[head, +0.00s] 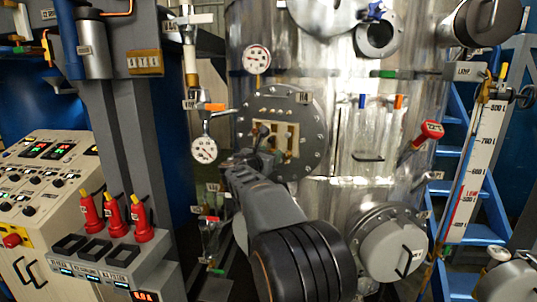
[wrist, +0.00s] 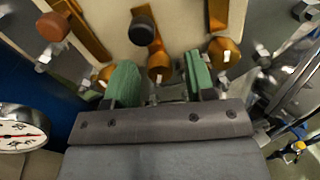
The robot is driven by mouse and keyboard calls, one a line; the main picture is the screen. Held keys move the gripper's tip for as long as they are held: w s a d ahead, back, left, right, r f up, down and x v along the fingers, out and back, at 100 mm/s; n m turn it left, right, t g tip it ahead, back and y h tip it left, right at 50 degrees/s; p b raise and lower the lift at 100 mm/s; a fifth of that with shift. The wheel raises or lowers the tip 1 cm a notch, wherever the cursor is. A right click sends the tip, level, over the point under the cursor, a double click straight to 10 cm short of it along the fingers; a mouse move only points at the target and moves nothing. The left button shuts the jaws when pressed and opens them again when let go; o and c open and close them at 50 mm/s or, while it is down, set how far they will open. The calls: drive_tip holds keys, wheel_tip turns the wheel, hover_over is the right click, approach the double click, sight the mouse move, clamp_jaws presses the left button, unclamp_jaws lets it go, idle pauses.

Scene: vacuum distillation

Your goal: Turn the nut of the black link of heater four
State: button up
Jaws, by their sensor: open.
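In the wrist view, a black round knob (wrist: 143,28) sits on a brass strip link on a pale panel (wrist: 185,18). Below it, a brass nut (wrist: 160,66) lies between the two green fingers of my gripper (wrist: 160,82). The gripper is open, with a gap visible on each side of the nut. A red-brown knob (wrist: 52,27) on another brass link is at the left, and a brass nut (wrist: 224,50) is at the right. In the head view, my gripper (head: 262,138) is at the round flange (head: 312,115), partly hidden by my arm.
A dial gauge (wrist: 20,130) is close at left in the wrist view. A red-handled valve (head: 432,129) stands right. A control console (head: 45,185) is at far left.

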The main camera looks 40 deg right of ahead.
drive_tip(key=c, duration=0.9)
drive_tip(key=shift+f+b, duration=0.1)
drive_tip(key=shift+b, duration=0.2)
